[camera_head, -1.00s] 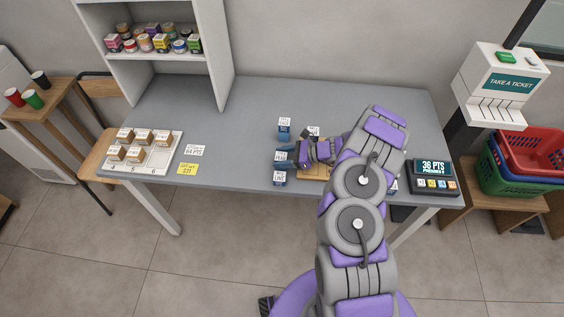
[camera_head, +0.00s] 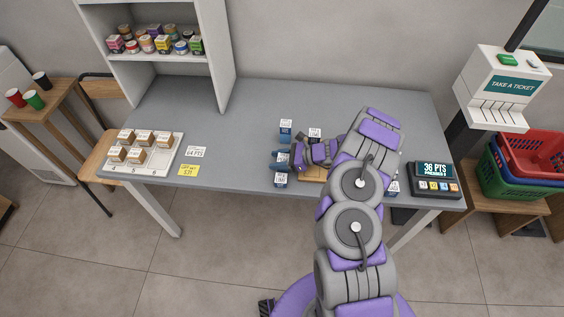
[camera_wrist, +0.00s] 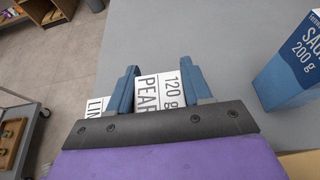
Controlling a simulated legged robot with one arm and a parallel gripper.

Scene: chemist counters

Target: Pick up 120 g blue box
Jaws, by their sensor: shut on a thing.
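The 120 g box (camera_wrist: 160,92) shows in the wrist view as a white label reading "120 g" and "PEAR", with the rest cut off. It stands between the two blue-grey fingers of my gripper (camera_wrist: 158,82), which are shut on it. Its sides are mostly hidden by the fingers and the gripper's dark bar. In the head view my gripper (camera_head: 287,159) is low over the grey counter (camera_head: 240,135), at the middle one of a column of small blue boxes. I cannot tell from these frames whether the box is off the counter.
A blue SAGE 200 g box (camera_wrist: 288,78) stands to the right in the wrist view. A box labelled "LIN" (camera_wrist: 97,108) is close at left. A tray of brown boxes (camera_head: 170,158) is at the counter's left, a points display (camera_head: 434,169) at right. The counter's middle left is clear.

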